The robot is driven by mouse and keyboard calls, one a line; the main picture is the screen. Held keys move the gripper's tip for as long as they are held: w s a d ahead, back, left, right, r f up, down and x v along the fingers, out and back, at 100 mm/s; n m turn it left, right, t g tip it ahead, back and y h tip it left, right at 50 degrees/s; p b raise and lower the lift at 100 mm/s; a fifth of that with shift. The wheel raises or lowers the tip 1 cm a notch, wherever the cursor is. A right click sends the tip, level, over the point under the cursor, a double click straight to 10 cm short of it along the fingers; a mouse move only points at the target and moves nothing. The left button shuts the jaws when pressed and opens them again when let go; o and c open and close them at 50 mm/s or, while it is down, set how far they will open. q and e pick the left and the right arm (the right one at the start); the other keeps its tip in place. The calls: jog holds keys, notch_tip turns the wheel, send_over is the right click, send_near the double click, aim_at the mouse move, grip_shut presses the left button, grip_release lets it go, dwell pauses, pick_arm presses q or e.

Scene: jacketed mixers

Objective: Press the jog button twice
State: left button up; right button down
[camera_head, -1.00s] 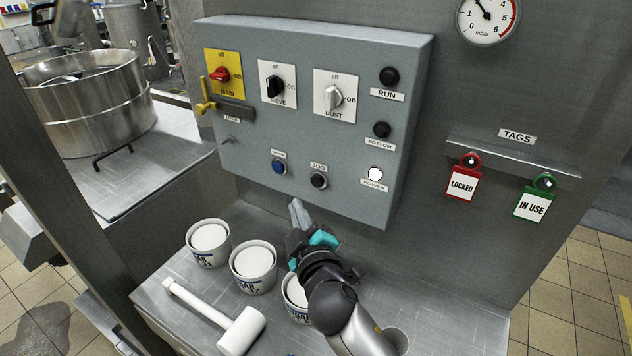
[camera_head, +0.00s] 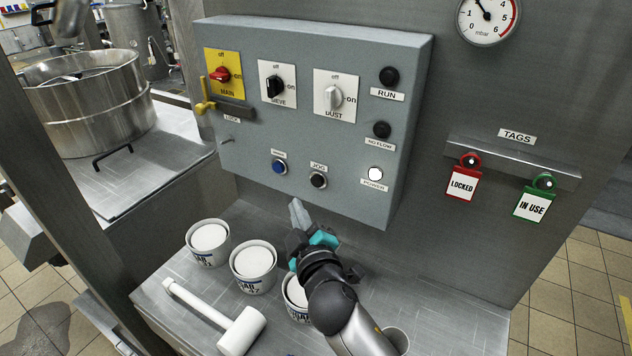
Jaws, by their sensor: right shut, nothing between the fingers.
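Three white tubs (camera_head: 254,266) and a white mallet (camera_head: 243,330) are on the steel shelf below the box. Red MAIN, black SIEVE and white DUST switches are above the buttons. The POWER lamp (camera_head: 376,173) is white. Red and green tags hang at right.

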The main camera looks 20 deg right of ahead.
aim_at(317, 181)
dwell(0.6)
jog(key=s+a+n+t, duration=0.1)
jog(key=n, duration=0.3)
jog(key=a+n+t+b, duration=0.1)
jog(key=n, duration=0.4)
jog(key=s+n+t+b, duration=0.1)
jog(key=n, duration=0.4)
jog(key=shift+s+a+h, duration=0.35)
jog(key=shift+a+h, duration=0.05)
jog(key=w+d, duration=0.6)
jog(key=shift+d+b, duration=0.15)
jog(key=shift+b, duration=0.3)
jog(key=shift+w, duration=0.15)
dwell(1.5)
jog(key=shift+w+d, duration=0.25)
jog(key=shift+d, duration=0.05)
